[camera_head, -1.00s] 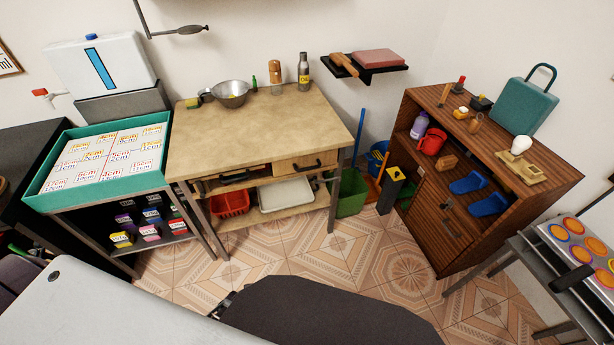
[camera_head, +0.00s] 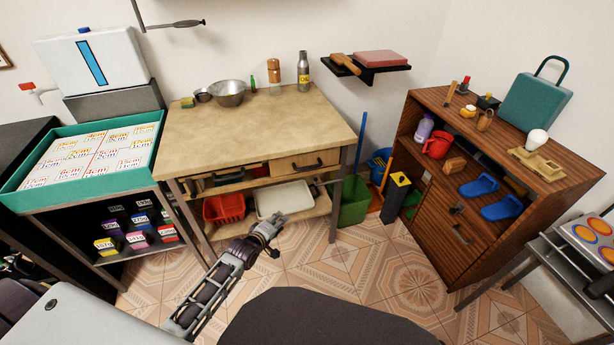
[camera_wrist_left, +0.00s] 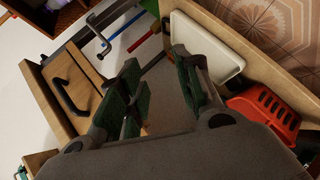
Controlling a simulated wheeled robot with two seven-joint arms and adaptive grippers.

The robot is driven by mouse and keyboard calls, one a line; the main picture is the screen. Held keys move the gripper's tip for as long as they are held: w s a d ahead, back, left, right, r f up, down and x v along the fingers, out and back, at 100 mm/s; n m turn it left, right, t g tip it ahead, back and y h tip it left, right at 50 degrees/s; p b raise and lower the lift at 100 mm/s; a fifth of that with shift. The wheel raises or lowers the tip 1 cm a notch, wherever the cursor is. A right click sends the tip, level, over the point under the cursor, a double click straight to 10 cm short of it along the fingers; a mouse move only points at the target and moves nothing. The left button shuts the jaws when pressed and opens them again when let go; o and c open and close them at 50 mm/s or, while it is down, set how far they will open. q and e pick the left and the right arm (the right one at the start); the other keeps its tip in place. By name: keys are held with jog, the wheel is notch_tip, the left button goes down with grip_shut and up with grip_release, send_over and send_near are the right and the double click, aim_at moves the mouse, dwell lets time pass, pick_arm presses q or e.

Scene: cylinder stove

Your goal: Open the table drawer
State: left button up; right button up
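The wooden table (camera_head: 240,128) stands against the wall. Its drawer (camera_head: 307,163) sits at the right of the front, with a dark handle, and looks closed. The drawer also shows in the left wrist view (camera_wrist_left: 78,85), tilted, with its black handle (camera_wrist_left: 68,97). My left gripper (camera_head: 272,226) is in front of the table, below and left of the drawer handle, touching nothing. In the left wrist view its green-padded fingers (camera_wrist_left: 165,95) are spread apart with nothing between them. My right gripper is not in view.
Below the drawer, a shelf holds a red basket (camera_head: 224,208) and a white tray (camera_head: 284,200). A green bin (camera_head: 353,200) stands right of the table. A brown cabinet (camera_head: 480,215) is farther right. The tiled floor before the table is clear.

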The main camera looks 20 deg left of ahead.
pick_arm(q)
jog(key=w+d+r+n+t+h+b, duration=0.1)
jog(key=r+n+b, duration=0.1)
jog(key=r, duration=0.6)
jog(key=w+d+r+n+t+b, duration=0.1)
jog(key=d+r+n+t+b, duration=0.1)
jog(key=r, duration=0.6)
jog(key=shift+w+d+r+h+b, duration=0.2)
jog(key=shift+w+d+h+b, duration=0.15)
jog(key=shift+b, duration=0.25)
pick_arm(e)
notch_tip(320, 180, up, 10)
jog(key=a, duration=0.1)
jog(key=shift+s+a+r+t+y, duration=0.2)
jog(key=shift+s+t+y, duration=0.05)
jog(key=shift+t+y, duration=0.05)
pick_arm(q)
jog(key=b+x, duration=0.4)
jog(key=x, duration=0.9)
jog(key=shift+w+r, duration=0.25)
jog(key=shift+w, duration=0.05)
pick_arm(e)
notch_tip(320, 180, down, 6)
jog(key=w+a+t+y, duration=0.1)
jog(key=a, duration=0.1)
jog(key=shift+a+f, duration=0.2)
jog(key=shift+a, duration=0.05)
